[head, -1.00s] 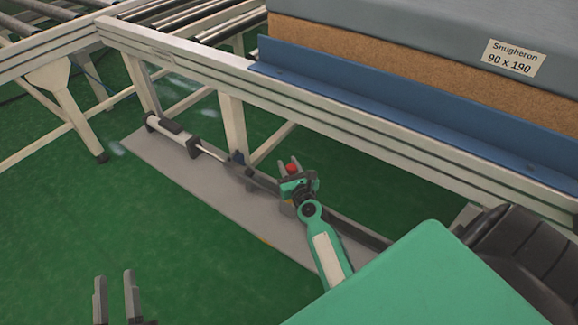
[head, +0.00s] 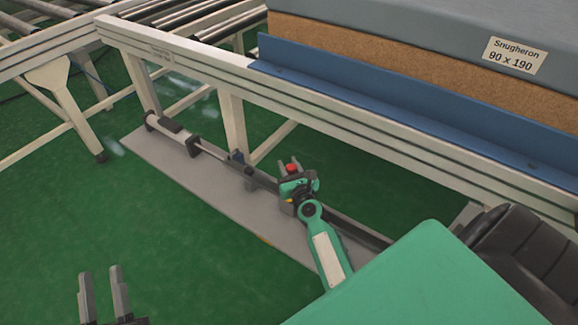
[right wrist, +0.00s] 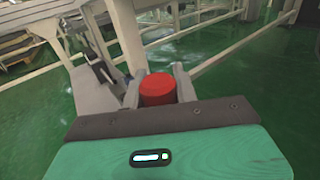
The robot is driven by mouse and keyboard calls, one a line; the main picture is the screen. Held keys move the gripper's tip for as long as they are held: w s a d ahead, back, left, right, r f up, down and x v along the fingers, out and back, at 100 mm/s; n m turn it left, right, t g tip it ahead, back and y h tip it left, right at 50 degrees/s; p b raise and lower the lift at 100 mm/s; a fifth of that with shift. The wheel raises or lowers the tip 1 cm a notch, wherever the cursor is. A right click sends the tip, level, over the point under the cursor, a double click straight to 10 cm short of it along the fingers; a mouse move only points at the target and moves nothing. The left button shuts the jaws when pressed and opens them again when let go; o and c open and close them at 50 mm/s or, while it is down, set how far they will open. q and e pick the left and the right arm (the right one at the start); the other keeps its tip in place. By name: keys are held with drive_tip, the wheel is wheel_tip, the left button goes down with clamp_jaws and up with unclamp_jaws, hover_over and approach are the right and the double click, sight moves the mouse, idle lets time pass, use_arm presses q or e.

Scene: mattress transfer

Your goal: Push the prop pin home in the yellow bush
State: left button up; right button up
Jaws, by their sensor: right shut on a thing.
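The prop pin's red head (head: 292,168) shows between the fingers of my right gripper (head: 289,164), low beside the frame's leg. In the right wrist view the red head (right wrist: 158,89) sits between the two grey fingers, and my right gripper (right wrist: 157,84) is shut on it. The pin's shank is hidden. A small yellow patch (head: 290,201) shows just below the right gripper's wrist; it may be the yellow bush, mostly covered by my arm. I cannot tell how deep the pin sits. My left gripper (head: 102,285) is open and empty over the green floor at lower left.
A grey floor plate (head: 160,160) carries a cylinder with a rod (head: 210,150). The cream conveyor frame (head: 330,120) stands behind, with a blue rail (head: 400,95) and a mattress (head: 400,60) above. The green floor at left is clear.

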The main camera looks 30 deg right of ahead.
drive_tip(key=shift+f, duration=0.1)
use_arm(q)
drive_tip(key=shift+a+r+t, duration=0.2)
drive_tip(key=shift+r+t, duration=0.3)
drive_tip(key=shift+r, duration=0.2)
drive_tip(key=shift+s+a+r, duration=0.15)
drive_tip(key=shift+r, duration=0.1)
use_arm(e)
drive_tip(key=shift+f, duration=0.15)
use_arm(q)
drive_tip(key=shift+s+a+r+t+b, duration=0.1)
drive_tip(key=shift+r+t+b, duration=0.15)
drive_tip(key=shift+r, duration=0.2)
drive_tip(key=shift+s+a+r+t+b, duration=0.1)
drive_tip(key=shift+r+t+b, duration=0.05)
drive_tip(key=shift+r+t, duration=0.25)
use_arm(e)
drive_tip(key=shift+f, duration=0.2)
use_arm(q)
drive_tip(key=shift+s+a+r, duration=0.1)
drive_tip(key=shift+r, duration=0.05)
drive_tip(key=shift+s+a+r+t, duration=0.2)
drive_tip(key=shift+r+t, duration=0.15)
drive_tip(key=shift+t, duration=0.2)
use_arm(e)
drive_tip(key=shift+f, duration=0.2)
use_arm(q)
drive_tip(key=shift+s+r, duration=0.1)
drive_tip(key=shift+r, duration=0.05)
